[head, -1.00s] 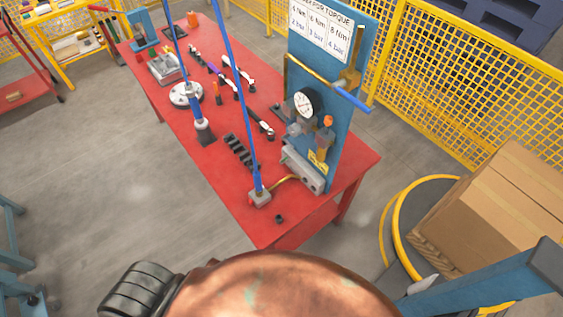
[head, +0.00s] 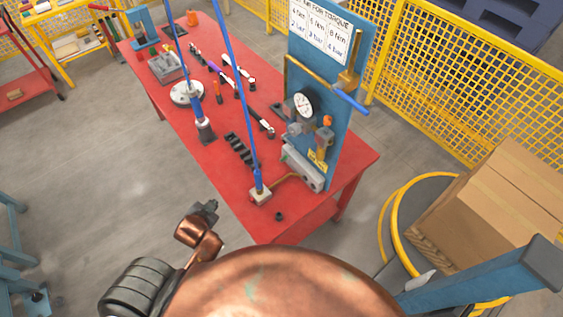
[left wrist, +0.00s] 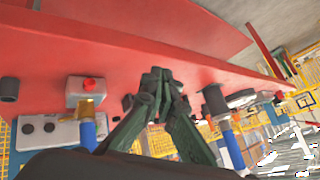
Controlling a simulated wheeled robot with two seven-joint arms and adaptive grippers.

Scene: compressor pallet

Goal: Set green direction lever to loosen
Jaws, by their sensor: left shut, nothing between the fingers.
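My left gripper (head: 208,208) is beside the left edge of the red table (head: 305,215) near its front end, small and dark at the end of my copper arm. In the left wrist view the left gripper's dark green fingers (left wrist: 158,85) are closed together with nothing between them, in front of the red table edge. A small green spot (head: 284,156) shows on the grey box (head: 303,168) at the foot of the blue panel; I cannot tell whether it is the direction lever. My right gripper is not in view.
The blue panel (head: 350,75) carries a dial gauge (head: 303,104) and a torque chart. A black rack (head: 240,150) lies left of the panel. Cardboard boxes (head: 500,210) stand right.

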